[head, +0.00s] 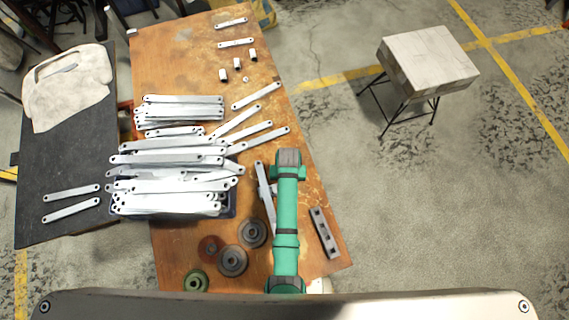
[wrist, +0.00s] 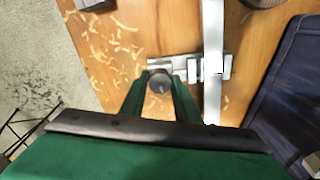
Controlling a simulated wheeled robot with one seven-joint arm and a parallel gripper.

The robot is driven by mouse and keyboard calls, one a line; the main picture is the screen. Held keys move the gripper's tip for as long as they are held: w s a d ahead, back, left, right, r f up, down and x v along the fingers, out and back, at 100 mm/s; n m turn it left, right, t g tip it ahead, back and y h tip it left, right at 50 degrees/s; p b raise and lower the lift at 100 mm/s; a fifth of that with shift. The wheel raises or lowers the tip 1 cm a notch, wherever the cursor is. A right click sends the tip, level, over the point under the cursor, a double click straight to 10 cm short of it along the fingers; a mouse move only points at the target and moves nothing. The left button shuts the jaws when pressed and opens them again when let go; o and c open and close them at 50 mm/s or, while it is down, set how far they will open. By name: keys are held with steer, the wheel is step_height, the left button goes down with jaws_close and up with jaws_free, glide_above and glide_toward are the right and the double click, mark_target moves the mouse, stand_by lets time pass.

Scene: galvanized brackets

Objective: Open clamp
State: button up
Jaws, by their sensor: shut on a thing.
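In the wrist view, my gripper (wrist: 160,92) has its two green fingers on either side of a round dark knob (wrist: 160,84) and is shut on it. The knob sits at the end of a silver metal clamp (wrist: 187,66). A long galvanized bracket (wrist: 213,42) runs through the clamp, which sits across it. In the head view, the bracket (head: 265,190) shows just left of my green arm. The arm hides my fingers, the knob and most of the clamp there.
The wooden table (head: 170,55) holds stacked brackets (head: 170,158) left of my arm, round dark discs (head: 232,260) near the front, and a dark notched block (head: 323,233) at the right edge. A stool (head: 430,55) stands apart on the floor.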

steer(key=n, duration=0.8)
steer(key=shift+n, duration=0.4)
steer(key=n, duration=0.9)
steer(key=o, duration=1)
steer(key=shift+c, duration=0.2)
